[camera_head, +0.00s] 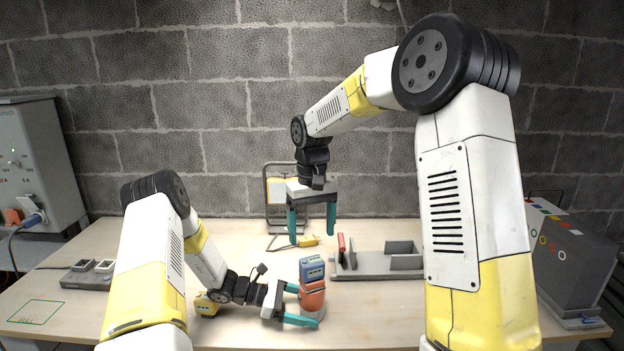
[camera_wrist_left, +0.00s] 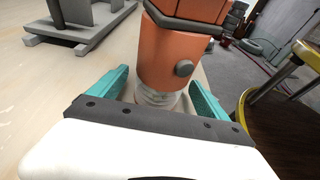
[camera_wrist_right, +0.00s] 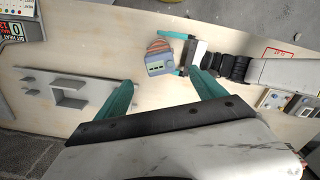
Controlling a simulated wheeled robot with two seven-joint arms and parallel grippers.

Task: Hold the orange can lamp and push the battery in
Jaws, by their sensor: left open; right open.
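The orange can lamp (camera_head: 312,298) stands upright near the table's front edge, its clear base visible in the left wrist view (camera_wrist_left: 155,95). The blue-grey battery (camera_head: 312,268) sits at the top of the lamp; it also shows in the right wrist view (camera_wrist_right: 158,65). I cannot tell how deep it sits. My left gripper (camera_head: 306,305) is open, with its teal fingers on either side of the lamp's lower part. Contact is not clear. My right gripper (camera_head: 312,238) is open and empty, pointing down, above and behind the lamp and battery.
A grey fixture (camera_head: 375,267) with a red handle lies right of the lamp. A yellow-and-blue item (camera_head: 207,305) is beside my left wrist. A grey dock (camera_head: 88,276) is at left, a dark case (camera_head: 578,260) at right.

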